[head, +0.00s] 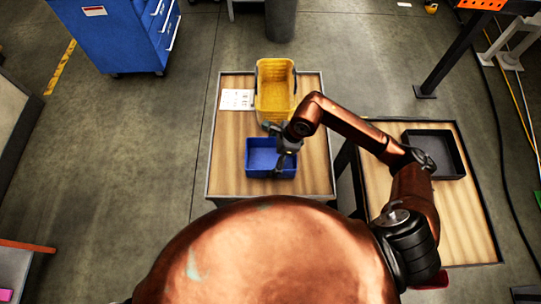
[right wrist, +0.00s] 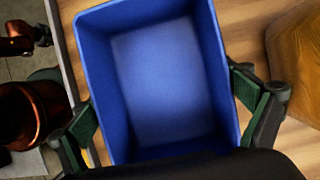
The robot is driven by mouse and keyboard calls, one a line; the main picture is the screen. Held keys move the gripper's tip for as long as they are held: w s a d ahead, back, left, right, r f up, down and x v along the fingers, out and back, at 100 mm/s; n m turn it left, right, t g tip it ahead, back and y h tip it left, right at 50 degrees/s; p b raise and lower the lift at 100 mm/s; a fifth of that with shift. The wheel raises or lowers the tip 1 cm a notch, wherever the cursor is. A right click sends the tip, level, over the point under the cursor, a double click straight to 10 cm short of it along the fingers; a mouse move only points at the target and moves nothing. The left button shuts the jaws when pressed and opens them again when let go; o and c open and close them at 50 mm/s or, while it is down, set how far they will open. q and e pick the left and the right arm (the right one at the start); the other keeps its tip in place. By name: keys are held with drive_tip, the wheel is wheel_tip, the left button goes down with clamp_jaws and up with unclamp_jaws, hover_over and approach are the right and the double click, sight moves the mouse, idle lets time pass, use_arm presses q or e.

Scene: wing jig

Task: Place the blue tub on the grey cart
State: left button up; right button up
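The blue tub (head: 256,160) is an empty open box. In the head view it appears to be on the near part of a wood-topped cart with a grey edge (head: 222,187). My right gripper (head: 280,160) is at the tub from above, toward its right side. In the right wrist view the blue tub (right wrist: 170,80) lies between the two spread fingers of the right gripper (right wrist: 168,108), one outside each long wall. I cannot tell whether both fingers press on the walls. My left gripper is not in view.
A yellow bin (head: 275,88) and a white sheet (head: 237,99) are behind the tub on the same cart. A second wood-topped cart (head: 455,215) stands at right with a black tray (head: 452,143). A blue drawer cabinet (head: 112,38) stands at upper left. Floor is clear left of the carts.

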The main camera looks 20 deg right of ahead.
drive_tip(key=shift+o, duration=0.3)
drive_tip(key=v, duration=1.2)
drive_tip(key=shift+r, duration=0.1)
drive_tip(key=shift+c, duration=0.7)
